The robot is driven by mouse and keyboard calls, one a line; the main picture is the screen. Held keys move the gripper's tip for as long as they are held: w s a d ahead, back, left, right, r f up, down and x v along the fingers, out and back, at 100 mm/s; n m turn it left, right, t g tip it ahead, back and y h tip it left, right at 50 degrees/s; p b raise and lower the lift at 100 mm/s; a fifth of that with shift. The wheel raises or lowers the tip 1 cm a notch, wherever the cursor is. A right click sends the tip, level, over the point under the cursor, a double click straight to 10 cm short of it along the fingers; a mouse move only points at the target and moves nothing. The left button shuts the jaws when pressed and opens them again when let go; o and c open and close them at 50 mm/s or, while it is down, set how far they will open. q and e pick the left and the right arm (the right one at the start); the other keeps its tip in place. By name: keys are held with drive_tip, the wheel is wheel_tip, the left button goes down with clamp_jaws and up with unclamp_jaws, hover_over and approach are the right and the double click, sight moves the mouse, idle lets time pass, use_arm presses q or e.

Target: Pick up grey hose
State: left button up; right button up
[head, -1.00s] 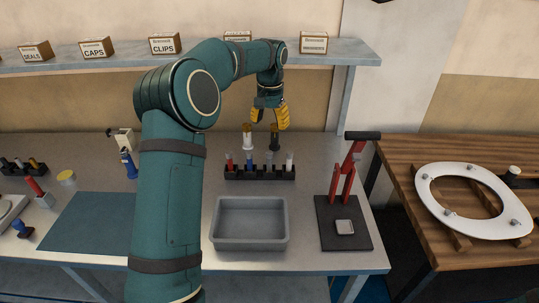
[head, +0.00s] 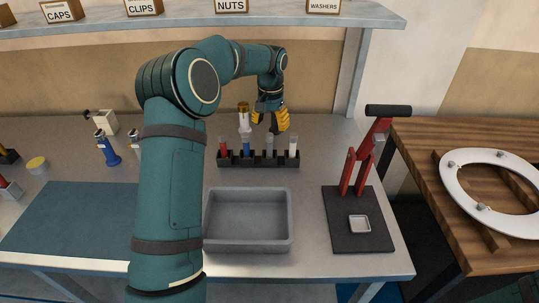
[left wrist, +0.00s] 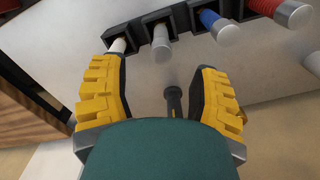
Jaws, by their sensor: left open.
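The grey hose (head: 269,148) stands upright in the black rack (head: 258,161), between the blue hose (head: 247,147) and the white hose (head: 292,148); the red hose (head: 223,149) is at the left end. My left gripper (head: 271,120) is open and empty, behind and above the rack near the grey hose. In the left wrist view the grey hose (left wrist: 161,46) shows just beyond the gap between the yellow fingertips (left wrist: 155,78), apart from both. A dark upright tool (left wrist: 173,99) stands in the gap lower down. My right gripper is not in view.
A grey bin (head: 248,246) sits in front of the rack. A white-bodied tool with a golden top (head: 244,117) stands behind the rack. A shelf (head: 290,23) with labelled boxes runs above.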

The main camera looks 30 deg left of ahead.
sight(270, 135)
use_arm(q)
wheel_tip(270, 135, down, 2)
drive_tip(key=shift+f, duration=0.1)
wheel_tip(270, 135, down, 5)
drive_tip(key=shift+a+f+b, duration=0.1)
drive_tip(key=shift+b, duration=0.8)
clamp_jaws()
